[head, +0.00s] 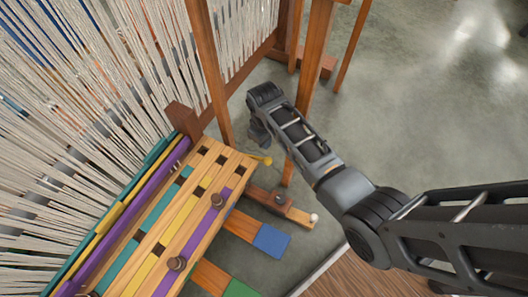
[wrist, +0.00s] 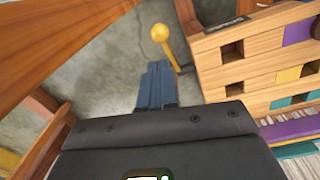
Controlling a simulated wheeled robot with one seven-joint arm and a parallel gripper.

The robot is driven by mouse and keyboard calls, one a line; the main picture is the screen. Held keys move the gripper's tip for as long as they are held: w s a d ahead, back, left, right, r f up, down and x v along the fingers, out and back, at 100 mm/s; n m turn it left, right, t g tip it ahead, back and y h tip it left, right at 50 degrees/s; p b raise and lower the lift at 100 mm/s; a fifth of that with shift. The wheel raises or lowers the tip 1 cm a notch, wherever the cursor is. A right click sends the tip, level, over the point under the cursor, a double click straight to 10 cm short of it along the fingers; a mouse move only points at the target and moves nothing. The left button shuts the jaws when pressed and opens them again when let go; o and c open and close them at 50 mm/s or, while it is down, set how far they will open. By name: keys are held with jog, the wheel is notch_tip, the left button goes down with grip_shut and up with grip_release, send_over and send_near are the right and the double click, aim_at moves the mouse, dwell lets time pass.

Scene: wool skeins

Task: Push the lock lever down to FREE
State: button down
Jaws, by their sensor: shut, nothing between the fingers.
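The lock lever is a thin yellow rod with a round yellow knob (wrist: 160,33), mounted at the corner of the wooden loom frame in the wrist view. In the head view its yellow knob (head: 266,160) shows small beside the end of the slotted wooden block. My gripper (wrist: 158,68) is shut and empty, its blue-grey fingers pointing at the lever. The fingertips appear just left of the rod and below the knob in the wrist view; I cannot tell whether they touch. In the head view my gripper (head: 259,136) is near the lever, partly hidden by my wrist.
The slotted wooden block (head: 200,200) carries purple, yellow and teal strips and round knobs. White warp threads (head: 70,110) fill the left. Wooden posts (head: 209,70) stand close to my arm. A blue-ended pedal (head: 271,240) lies low. The grey floor (head: 430,100) at right is clear.

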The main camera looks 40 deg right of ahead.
jog(key=w+a+r+m+h+b, duration=0.2)
jog(key=a+r+m+h, duration=0.1)
jog(key=m, duration=1.2)
jog(key=shift+w+a+r+m+g+h, duration=0.2)
jog(key=shift+a+r+m+g+h, duration=0.15)
jog(key=shift+a+r, duration=0.55)
jog(key=shift+f+b, duration=0.2)
jog(key=shift+b, duration=0.1)
jog(key=b, duration=0.4)
send_over(267, 158)
jog(key=w+a, duration=0.2)
notch_tip(267, 158, down, 9)
jog(key=f, duration=0.1)
jog(key=s+f+b, duration=0.1)
jog(key=f+b, duration=0.1)
jog(key=shift+s+d+f, duration=0.2)
jog(key=shift+s+f, duration=0.05)
jog(key=shift+f, duration=0.05)
jog(key=shift+s+f, duration=0.1)
jog(key=shift+f, duration=0.05)
jog(key=shift+s+d, duration=0.1)
